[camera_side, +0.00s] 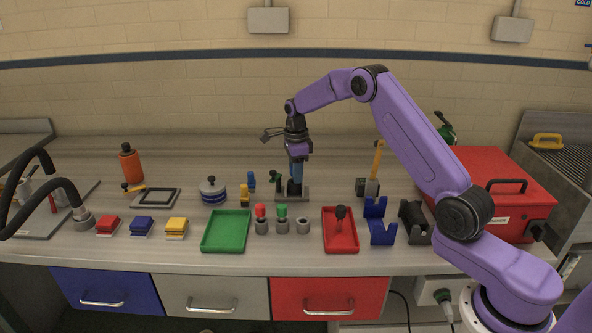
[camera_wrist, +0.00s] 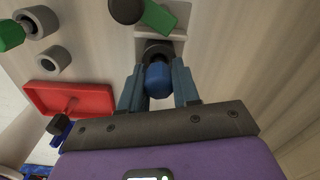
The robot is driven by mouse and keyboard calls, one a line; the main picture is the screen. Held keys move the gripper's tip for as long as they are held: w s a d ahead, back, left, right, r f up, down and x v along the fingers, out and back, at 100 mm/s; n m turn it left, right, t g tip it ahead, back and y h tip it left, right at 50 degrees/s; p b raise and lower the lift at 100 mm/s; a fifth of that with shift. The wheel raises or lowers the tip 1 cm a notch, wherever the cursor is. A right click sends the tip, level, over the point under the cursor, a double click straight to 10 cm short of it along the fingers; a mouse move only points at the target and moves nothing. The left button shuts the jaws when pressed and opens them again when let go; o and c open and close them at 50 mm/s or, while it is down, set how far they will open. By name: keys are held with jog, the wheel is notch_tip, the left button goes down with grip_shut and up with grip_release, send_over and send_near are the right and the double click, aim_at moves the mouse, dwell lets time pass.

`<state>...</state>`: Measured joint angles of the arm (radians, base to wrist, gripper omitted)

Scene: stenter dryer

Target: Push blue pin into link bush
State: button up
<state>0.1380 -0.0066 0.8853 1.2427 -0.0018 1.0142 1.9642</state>
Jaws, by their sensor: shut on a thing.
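The blue pin (camera_wrist: 158,80) is between my gripper's two fingers, its rounded blue end facing the wrist camera. My gripper (camera_wrist: 158,92) is shut on it; in the side view my gripper (camera_side: 297,178) points straight down over a dark grey fixture (camera_side: 291,194). In the wrist view a dark round bush (camera_wrist: 157,50), which looks like the link bush, is right beyond the pin and lined up with it. The fingers and the pin hide much of the bush mouth, so I cannot tell how deep the pin sits.
A green handle (camera_wrist: 158,18) with a black knob (camera_wrist: 125,10) is close beside the bush. Red-topped (camera_side: 261,212) and green-topped (camera_side: 282,212) pieces, an empty grey ring (camera_side: 303,227), a red tray (camera_side: 328,246) and a green tray (camera_side: 226,246) are in front. A mallet (camera_side: 374,170) stands right.

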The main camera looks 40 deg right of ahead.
jog(key=shift+f, duration=0.3)
jog(key=o, duration=1.1)
notch_tip(320, 180, up, 17)
jog(key=shift+r, duration=0.2)
